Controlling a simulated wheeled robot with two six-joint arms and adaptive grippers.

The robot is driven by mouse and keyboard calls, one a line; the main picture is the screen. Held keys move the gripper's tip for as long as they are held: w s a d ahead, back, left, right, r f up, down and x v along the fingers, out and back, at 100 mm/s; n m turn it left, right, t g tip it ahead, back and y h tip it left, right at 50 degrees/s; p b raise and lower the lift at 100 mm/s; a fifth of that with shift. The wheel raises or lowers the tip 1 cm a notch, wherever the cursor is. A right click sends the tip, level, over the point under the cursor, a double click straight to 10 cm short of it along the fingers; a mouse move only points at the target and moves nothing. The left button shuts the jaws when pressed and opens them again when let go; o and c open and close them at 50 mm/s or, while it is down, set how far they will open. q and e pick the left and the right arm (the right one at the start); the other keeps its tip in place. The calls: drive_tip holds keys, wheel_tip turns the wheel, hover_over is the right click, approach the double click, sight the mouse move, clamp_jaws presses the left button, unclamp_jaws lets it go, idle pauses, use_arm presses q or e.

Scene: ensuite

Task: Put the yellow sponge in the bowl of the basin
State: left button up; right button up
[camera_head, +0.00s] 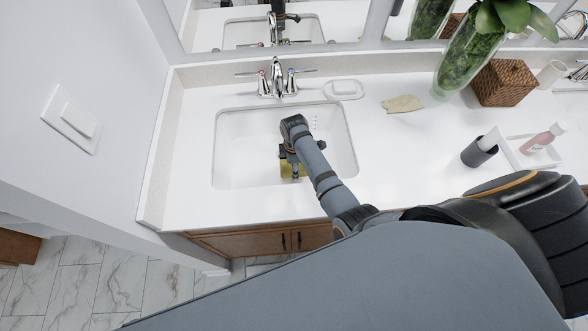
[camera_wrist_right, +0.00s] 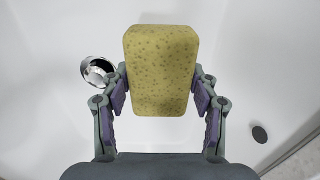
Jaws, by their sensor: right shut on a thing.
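The yellow sponge (camera_wrist_right: 160,70) fills the middle of the right wrist view, between the purple-padded fingers of my right gripper (camera_wrist_right: 160,92). The gripper is shut on it. In the head view the sponge (camera_head: 291,169) shows as a small yellow patch at the gripper (camera_head: 290,157), seen over the white rectangular basin (camera_head: 235,150). The bowl's white surface lies behind the sponge in the wrist view; I cannot tell whether the sponge touches it. Part of the sponge and bowl is hidden by my arm. My left gripper is not in view.
A chrome faucet (camera_head: 277,80) stands behind the basin. A soap dish (camera_head: 343,89) and a beige cloth-like piece (camera_head: 403,104) lie to its right. Further right are a glass vase (camera_head: 460,60), a woven box (camera_head: 503,83), a dark cup (camera_head: 478,153) and a tray with a pink bottle (camera_head: 543,140).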

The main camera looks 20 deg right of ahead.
wheel_tip(320, 180, down, 3)
drive_tip(key=shift+s+a+r, duration=0.1)
drive_tip(key=shift+s+a, duration=0.05)
drive_tip(key=shift+a+f, duration=0.1)
drive_tip(key=shift+f, duration=0.25)
drive_tip(key=o, duration=1.1)
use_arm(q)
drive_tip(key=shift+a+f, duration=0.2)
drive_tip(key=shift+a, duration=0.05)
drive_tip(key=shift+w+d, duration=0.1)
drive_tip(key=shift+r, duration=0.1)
use_arm(e)
drive_tip(key=shift+r, duration=0.45)
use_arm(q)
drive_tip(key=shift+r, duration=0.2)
use_arm(e)
wheel_tip(320, 180, up, 11)
drive_tip(key=shift+r, duration=0.15)
